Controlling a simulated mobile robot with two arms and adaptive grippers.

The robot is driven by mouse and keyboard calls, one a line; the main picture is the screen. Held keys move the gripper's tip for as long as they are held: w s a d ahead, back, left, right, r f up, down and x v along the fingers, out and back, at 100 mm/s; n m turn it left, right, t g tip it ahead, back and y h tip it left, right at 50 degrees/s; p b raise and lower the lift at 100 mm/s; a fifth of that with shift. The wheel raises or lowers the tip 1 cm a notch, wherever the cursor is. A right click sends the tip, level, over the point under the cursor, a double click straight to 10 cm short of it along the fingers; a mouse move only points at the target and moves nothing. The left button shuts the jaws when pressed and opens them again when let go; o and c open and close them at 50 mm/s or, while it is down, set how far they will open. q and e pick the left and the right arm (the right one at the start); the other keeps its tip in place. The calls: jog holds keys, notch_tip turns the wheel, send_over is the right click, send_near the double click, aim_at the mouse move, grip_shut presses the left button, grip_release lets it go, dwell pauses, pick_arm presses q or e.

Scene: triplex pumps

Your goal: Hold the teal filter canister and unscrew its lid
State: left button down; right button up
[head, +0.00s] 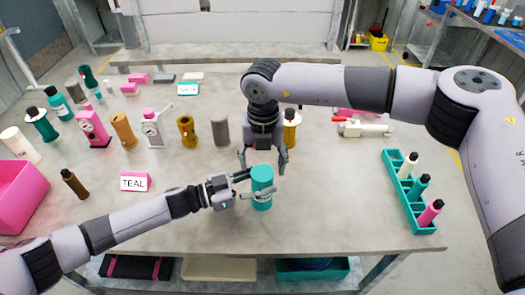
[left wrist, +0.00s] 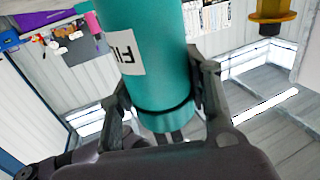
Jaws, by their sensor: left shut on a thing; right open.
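The teal filter canister (head: 262,190) stands near the front middle of the table in the head view. My left gripper (head: 248,190) comes in from the left and is shut around its body. In the left wrist view the canister (left wrist: 150,70) fills the middle between the two fingers of the left gripper (left wrist: 160,103), with a white label on its side. My right gripper (head: 264,162) points down over the canister's top, open, with its fingers apart around the upper end.
A white card reading TEAL (head: 135,182) stands to the left. A teal rack (head: 410,200) with several small bottles sits at the right. A pink bin (head: 22,195) is at the left edge. Several canisters and pink devices (head: 92,128) stand further back.

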aim_at(262, 173)
jog(key=shift+f, duration=1.8)
jog(key=shift+c, duration=0.5)
jog(key=c, duration=1.1)
jog(key=shift+n, duration=1.7)
jog(key=shift+a, duration=0.1)
jog(key=o, duration=1.3)
jog(key=shift+c, duration=0.2)
jog(key=shift+r, duration=0.15)
